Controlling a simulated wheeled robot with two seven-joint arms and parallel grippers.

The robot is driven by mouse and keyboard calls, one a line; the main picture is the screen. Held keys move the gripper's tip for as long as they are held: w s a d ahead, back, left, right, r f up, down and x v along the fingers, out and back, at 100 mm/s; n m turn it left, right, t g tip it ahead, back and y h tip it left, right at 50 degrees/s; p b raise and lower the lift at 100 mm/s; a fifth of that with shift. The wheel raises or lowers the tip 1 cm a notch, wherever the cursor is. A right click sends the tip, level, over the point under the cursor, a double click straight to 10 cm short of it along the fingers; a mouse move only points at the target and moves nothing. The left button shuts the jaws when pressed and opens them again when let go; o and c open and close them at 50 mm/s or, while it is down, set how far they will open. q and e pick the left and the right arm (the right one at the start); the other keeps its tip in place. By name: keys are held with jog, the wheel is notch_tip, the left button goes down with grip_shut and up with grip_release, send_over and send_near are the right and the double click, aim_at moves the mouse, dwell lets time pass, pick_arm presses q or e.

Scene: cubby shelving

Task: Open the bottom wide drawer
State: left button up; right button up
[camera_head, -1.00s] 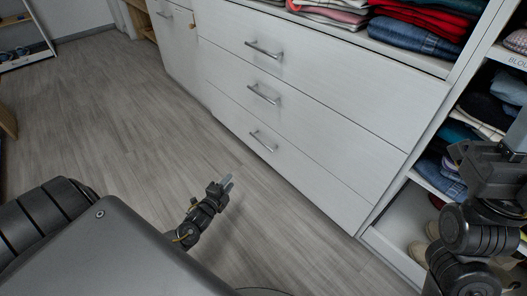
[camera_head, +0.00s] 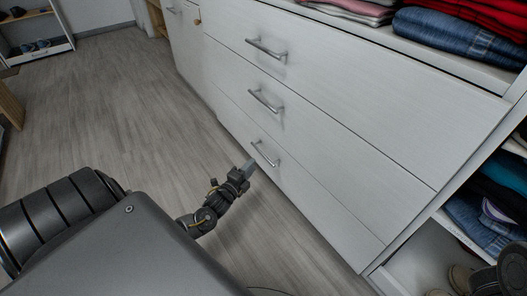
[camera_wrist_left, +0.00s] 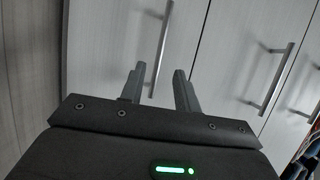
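The bottom wide drawer (camera_head: 322,208) is the lowest of three white drawers and looks shut. Its silver bar handle (camera_head: 264,153) is near my left gripper (camera_head: 249,166), which is low in front of the drawer. In the left wrist view my left gripper (camera_wrist_left: 159,88) is open, with its two grey fingers apart. A handle (camera_wrist_left: 163,45), seemingly the bottom drawer's, lies beyond the fingertips and lines up with the gap between them. I see no clear contact. My right gripper is out of view; only a dark part of my right arm shows at the lower right corner.
The middle drawer's handle (camera_head: 265,100) and the top drawer's handle (camera_head: 266,48) are above. Folded clothes (camera_head: 455,38) lie on the shelf over the drawers. Open cubbies with jeans (camera_head: 482,222) and shoes are at right. The wooden floor (camera_head: 120,110) at left is clear.

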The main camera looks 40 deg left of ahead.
aim_at(262, 153)
pick_arm(q)
jog(key=shift+w+a+b, duration=0.15)
jog(key=shift+w+b, duration=0.55)
jog(key=shift+w, duration=0.75)
jog(key=shift+w+a+b, duration=0.15)
jog(key=shift+w+b, duration=0.55)
jog(key=shift+w, duration=0.75)
jog(key=shift+w+a+b, duration=0.15)
jog(key=shift+w+b, duration=0.55)
jog(key=shift+w, duration=0.75)
jog(key=shift+c, duration=0.3)
grip_shut()
